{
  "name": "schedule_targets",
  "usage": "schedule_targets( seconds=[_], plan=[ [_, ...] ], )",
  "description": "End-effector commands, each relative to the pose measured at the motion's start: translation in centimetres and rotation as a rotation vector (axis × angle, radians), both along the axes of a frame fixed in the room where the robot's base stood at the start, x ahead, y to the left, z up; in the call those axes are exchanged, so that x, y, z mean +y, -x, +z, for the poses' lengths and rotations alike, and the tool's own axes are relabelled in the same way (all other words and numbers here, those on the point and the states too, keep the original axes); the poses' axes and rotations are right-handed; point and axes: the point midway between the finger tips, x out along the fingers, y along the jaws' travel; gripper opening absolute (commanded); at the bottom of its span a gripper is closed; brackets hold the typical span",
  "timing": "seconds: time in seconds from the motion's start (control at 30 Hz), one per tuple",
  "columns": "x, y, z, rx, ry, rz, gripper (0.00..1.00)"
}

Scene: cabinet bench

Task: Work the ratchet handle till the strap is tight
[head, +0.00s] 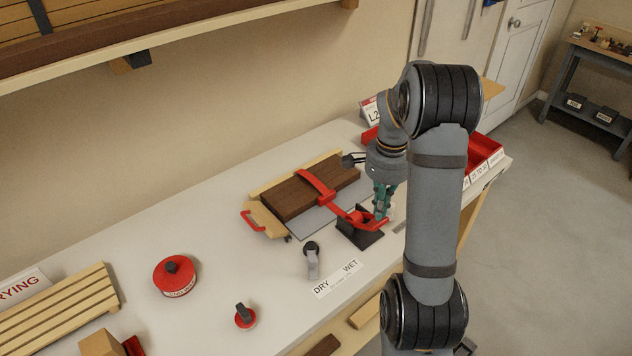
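The red strap (317,187) runs across a dark brown wooden block (290,194) and down toward the ratchet. The ratchet, with its red handle (369,221), sits on a black base (352,236) at the block's front right. My gripper (381,207) points down at the ratchet handle, its green fingers at or very near it. The fingers are too small and partly overlapped to tell whether they are closed on it. Whether the strap is taut cannot be told.
My arm covers the bench's right part, in front of red bins (484,152). A grey-handled black knob (312,260) and a "DRY WET" label (338,279) lie in front. A red round container (175,275) and a slatted wooden rack (62,312) stand left. The bench's back left is clear.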

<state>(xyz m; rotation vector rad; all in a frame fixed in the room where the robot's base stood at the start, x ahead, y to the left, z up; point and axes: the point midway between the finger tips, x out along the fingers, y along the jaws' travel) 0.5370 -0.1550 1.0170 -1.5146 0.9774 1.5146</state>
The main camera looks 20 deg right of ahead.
Motion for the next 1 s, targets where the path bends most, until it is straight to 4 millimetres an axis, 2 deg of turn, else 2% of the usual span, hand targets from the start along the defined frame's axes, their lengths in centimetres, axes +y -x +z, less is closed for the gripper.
schedule_targets(
  seconds=[0.43, 1.0],
  plan=[
    [0.0, 0.0, -0.5, 0.0, 0.0, 0.0, 0.0],
    [-0.2, 0.5, -4.5, 0.0, 0.0, 0.0, 0.0]
  ],
)
